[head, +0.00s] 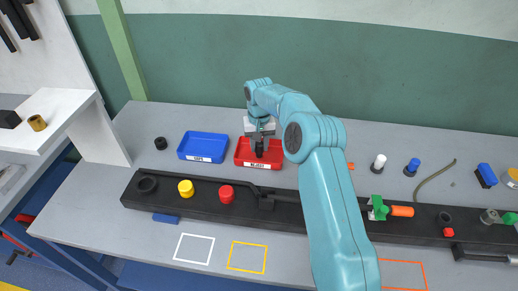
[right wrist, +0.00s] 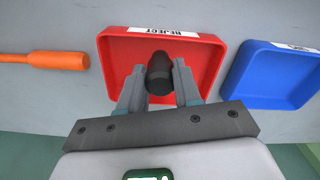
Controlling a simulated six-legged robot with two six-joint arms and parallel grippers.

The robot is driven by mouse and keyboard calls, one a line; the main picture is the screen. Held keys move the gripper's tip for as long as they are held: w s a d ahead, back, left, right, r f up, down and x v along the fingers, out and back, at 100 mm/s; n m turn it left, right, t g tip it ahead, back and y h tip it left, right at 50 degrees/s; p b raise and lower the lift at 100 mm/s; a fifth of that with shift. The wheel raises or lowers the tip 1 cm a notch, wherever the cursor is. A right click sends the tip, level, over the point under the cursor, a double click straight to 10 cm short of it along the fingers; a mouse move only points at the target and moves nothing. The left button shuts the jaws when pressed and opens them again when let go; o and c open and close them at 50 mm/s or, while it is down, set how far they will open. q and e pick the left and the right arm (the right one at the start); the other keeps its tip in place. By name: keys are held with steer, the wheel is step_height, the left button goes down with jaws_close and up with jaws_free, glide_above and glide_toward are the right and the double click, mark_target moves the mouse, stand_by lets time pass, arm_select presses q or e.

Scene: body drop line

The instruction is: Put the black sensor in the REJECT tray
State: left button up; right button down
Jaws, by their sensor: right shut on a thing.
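The red tray (head: 242,153) labelled REJECT lies on the grey bench, right of a blue tray in the head view. It also shows in the right wrist view (right wrist: 118,52). My right gripper (head: 259,149) is over this tray, pointing down. In the right wrist view, the fingers of my right gripper (right wrist: 159,90) are shut on the black sensor (right wrist: 159,70), a dark short cylinder. The sensor is within the tray's outline. I cannot tell whether it touches the tray floor. My left gripper is not in view.
The blue tray (head: 205,143) stands close beside the red one. A long black rail (head: 325,213) with yellow and red caps (head: 226,194) runs in front. A black ring-like part (head: 160,143) is at the left. White and blue cylinders (head: 412,167) stand at the right.

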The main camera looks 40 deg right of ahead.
mark_target(259, 150)
step_height(259, 150, down, 3)
steer(key=shift+w+r, duration=0.15)
steer(key=shift+f, duration=0.2)
steer(key=c, duration=0.8)
jaws_free()
steer(key=shift+r, duration=0.1)
steer(key=shift+r, duration=0.25)
step_height(259, 150, up, 12)
